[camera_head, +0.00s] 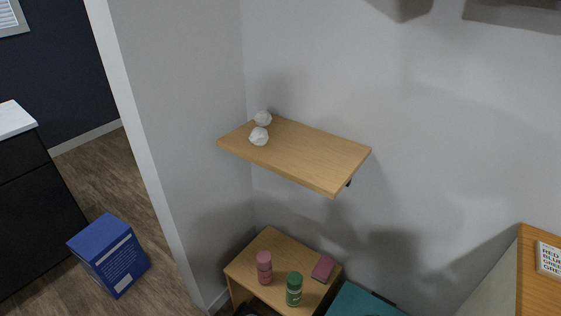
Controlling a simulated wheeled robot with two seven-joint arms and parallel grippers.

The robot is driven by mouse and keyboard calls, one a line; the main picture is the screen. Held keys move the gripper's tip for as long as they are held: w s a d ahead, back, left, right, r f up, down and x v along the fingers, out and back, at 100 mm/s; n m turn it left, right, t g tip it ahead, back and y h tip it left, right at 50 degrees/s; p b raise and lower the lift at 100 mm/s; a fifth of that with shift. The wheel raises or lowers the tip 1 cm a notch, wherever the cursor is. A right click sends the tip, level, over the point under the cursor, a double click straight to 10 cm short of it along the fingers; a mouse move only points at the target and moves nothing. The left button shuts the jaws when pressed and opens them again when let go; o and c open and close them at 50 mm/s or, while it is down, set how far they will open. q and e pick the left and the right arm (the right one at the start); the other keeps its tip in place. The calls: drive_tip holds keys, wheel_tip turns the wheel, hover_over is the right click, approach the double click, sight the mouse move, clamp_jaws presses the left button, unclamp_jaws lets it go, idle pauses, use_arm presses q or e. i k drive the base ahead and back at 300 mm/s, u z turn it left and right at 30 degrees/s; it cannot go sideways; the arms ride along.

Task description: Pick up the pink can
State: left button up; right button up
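The pink can (264,268) stands upright on a small wooden table (268,241) low in the head view, left of a green can (293,289). The two cans are close together with a narrow gap. Nothing covers the pink can. Neither of my grippers shows in the head view.
A pink block (323,268) lies right of the green can. A wooden shelf (312,152) with two white faceted objects (259,136) juts from the wall above the table. A teal surface (358,302) adjoins on the right. A blue box (110,256) sits on the floor at left.

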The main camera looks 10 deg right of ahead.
sight(264, 264)
drive_tip(key=k, duration=0.5)
drive_tip(key=u, duration=1.15)
drive_tip(key=i, duration=0.6)
drive_tip(key=z, duration=0.25)
